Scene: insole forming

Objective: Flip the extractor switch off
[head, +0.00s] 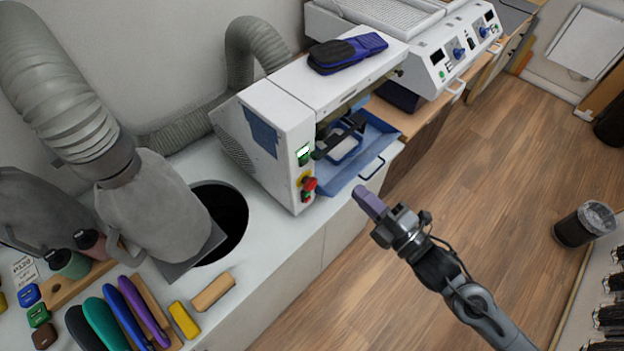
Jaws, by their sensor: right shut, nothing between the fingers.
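A switch with a lit green-white face (303,154) is on the front panel of the white machine (266,141). I cannot read a label that marks it as the extractor switch, nor tell its position. A red emergency-stop knob (309,183) on a yellow base sits below it. My right gripper (368,201) is shut and empty, with purple-grey fingers. In the picture it is to the right of and below the switch, apart from the machine, in front of the counter's edge. My left gripper is not in view.
A blue tray (385,141) with a handle sticks out of the machine beside the panel. A grey hose and hood (150,208) stand over a round hole (222,222) in the counter. Coloured insoles (105,322) lie at lower left. Open wooden floor (500,180) lies to the right.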

